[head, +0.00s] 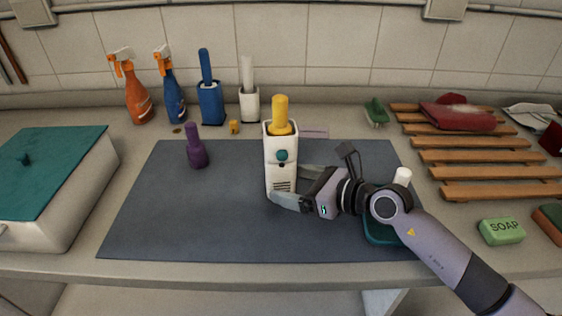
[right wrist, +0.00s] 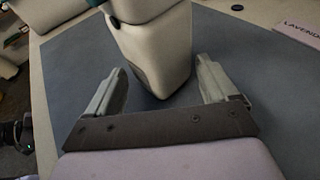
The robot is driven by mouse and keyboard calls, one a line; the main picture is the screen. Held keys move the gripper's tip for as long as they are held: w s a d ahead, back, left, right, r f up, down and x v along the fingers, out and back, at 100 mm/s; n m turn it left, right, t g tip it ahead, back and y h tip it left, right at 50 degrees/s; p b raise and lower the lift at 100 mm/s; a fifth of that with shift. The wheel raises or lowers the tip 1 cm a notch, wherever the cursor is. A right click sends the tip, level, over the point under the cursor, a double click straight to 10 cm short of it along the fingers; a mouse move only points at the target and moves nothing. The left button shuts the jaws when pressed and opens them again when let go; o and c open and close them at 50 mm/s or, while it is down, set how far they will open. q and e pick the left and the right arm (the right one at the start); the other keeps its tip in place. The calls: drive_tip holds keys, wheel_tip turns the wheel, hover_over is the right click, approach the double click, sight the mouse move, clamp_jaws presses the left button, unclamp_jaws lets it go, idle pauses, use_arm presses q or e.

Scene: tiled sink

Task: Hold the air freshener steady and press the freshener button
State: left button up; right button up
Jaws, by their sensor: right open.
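The air freshener (head: 281,166) is a white upright box on the dark grey mat (head: 190,220), with a yellow bottle (head: 281,114) standing in its top. A teal round button (head: 282,155) is on its front, above a slotted grille. My right gripper (head: 289,186) is open at the lower right of the freshener, one finger in front and one behind or beside it. In the right wrist view the freshener's lower body (right wrist: 152,45) stands just beyond and between the open fingers (right wrist: 160,85); I see no clear contact.
A purple bottle (head: 196,147) stands on the mat at left. A teal-lidded box (head: 50,185) is at far left; spray bottles (head: 133,90) and brush holders (head: 211,102) line the back. A wooden rack (head: 470,156) and green soap (head: 501,231) are at right.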

drive_tip(key=shift+b+x, duration=0.35)
drive_tip(key=shift+x, duration=0.95)
drive_tip(key=shift+f, duration=0.1)
clamp_jaws()
unclamp_jaws()
